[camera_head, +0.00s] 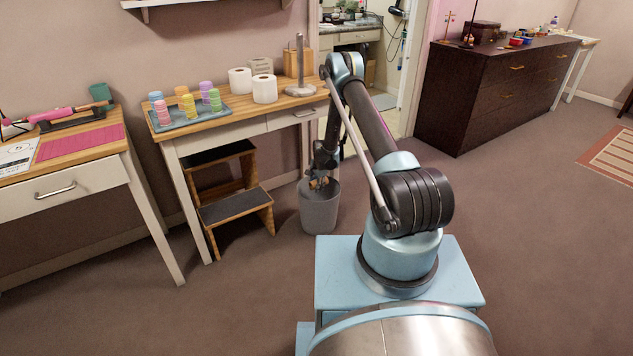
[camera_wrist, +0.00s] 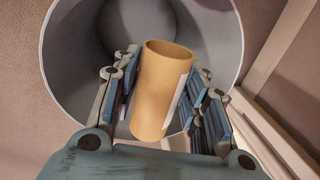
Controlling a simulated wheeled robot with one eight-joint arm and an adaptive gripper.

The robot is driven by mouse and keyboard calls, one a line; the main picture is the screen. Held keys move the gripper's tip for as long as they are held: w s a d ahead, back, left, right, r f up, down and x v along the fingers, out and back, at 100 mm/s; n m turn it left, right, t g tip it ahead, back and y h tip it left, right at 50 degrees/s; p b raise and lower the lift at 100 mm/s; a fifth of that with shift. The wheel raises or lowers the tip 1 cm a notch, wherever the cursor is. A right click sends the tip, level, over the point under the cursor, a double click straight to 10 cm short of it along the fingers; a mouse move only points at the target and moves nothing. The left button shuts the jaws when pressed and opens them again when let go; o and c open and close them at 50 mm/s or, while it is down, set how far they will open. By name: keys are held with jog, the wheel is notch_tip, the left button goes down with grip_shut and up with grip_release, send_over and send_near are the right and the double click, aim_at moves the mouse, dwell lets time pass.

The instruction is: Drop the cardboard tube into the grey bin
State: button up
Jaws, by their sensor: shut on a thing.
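The cardboard tube (camera_wrist: 160,88) is tan with a pale strip along one side. In the wrist view it stands between the two fingers of my gripper (camera_wrist: 165,95), which is shut on it. The grey bin (camera_wrist: 222,20) lies behind the tube in that view, and the tube shows against its opening. In the head view the grey bin (camera_head: 319,212) stands on the floor right of the step stool. My gripper (camera_head: 320,183) is at the bin's rim there, pointing down. A small bit of tan shows at the gripper; how deep the tube sits is hidden.
A wooden step stool (camera_head: 236,212) stands just left of the bin. A wood-topped table (camera_head: 215,128) above it holds a tray of colored rolls, white paper rolls and a holder. A dark dresser (camera_head: 470,95) stands at right. The floor right of the bin is open.

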jog(key=shift+f, duration=1.2)
jog(key=o, duration=1.1)
jog(key=shift+r, duration=3.55)
